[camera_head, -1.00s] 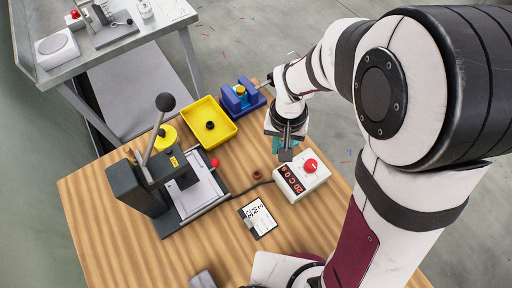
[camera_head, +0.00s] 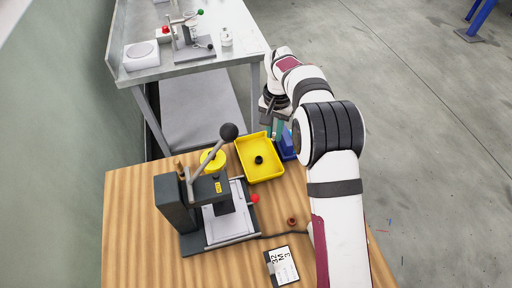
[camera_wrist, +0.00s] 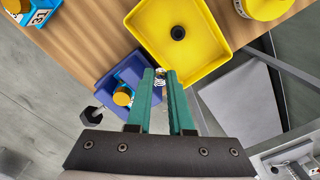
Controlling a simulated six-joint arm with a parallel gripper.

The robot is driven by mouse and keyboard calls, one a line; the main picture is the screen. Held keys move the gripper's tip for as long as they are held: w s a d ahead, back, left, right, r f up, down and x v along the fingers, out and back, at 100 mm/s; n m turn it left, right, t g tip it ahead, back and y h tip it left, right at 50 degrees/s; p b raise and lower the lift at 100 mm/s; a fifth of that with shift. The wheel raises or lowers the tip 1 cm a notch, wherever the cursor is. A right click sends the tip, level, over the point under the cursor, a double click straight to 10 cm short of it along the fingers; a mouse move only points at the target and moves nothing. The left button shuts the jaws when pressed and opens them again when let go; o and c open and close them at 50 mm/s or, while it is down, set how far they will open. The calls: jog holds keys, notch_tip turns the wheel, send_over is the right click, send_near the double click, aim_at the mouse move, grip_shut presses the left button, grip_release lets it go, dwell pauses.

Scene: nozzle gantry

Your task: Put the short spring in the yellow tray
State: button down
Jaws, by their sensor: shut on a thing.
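The yellow tray (camera_head: 276,174) lies on the wooden bench and holds a small black round part (camera_head: 259,160); the tray also shows in the wrist view (camera_wrist: 215,38). My gripper (camera_wrist: 160,73) has its green fingers shut on a small shiny coil, the short spring (camera_wrist: 160,80), at the fingertips. In the wrist view the fingertips lie between the tray's near corner and a blue holder (camera_wrist: 107,67). In the head view my gripper (camera_head: 274,128) is past the tray's right far side; the spring cannot be made out there. Its height is unclear.
The blue holder (camera_head: 287,146) with an orange-topped part (camera_wrist: 122,97) stands beside the tray. A lever press (camera_head: 178,204) and a yellow round part (camera_head: 212,160) stand left of the tray. A grey side table (camera_head: 190,66) is behind. A small brown ring (camera_head: 292,222) lies in front.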

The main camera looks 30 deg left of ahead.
send_over(254, 149)
notch_tip(254, 149, down, 4)
jog(key=shift+d+r, duration=0.1)
jog(key=shift+r, duration=0.1)
jog(key=shift+f, duration=2.05)
jog(key=shift+f, duration=0.1)
jog(key=c, duration=0.8)
grip_release()
